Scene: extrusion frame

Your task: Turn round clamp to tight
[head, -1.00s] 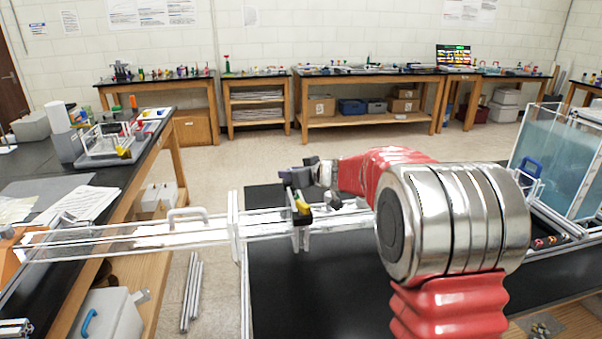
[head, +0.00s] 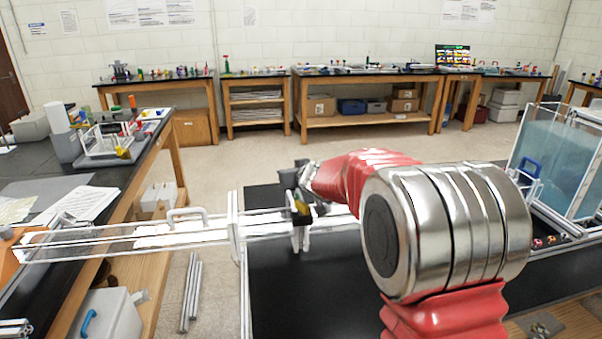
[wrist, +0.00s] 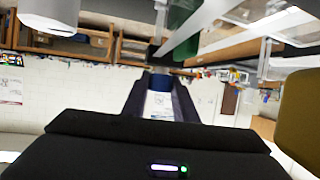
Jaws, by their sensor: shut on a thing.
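The round clamp (head: 302,207), dark with a yellow part, sits upright on the clear rail assembly in the head view. My gripper (head: 297,178) is at its top, reaching in from the right; the contact is small and partly hidden by the dark jaws. In the wrist view my gripper (wrist: 160,85) has two dark fingers, with a dark blue piece (wrist: 160,82) of the clamp between their tips. The jaws are shut on it. How far the clamp is turned cannot be told.
The rail (head: 130,238) runs left from the clamp across the aisle to the left bench (head: 100,185). A clear water tank (head: 560,155) stands at right on the black bench top (head: 330,300). A large olive shape (wrist: 298,115) is close at right in the wrist view.

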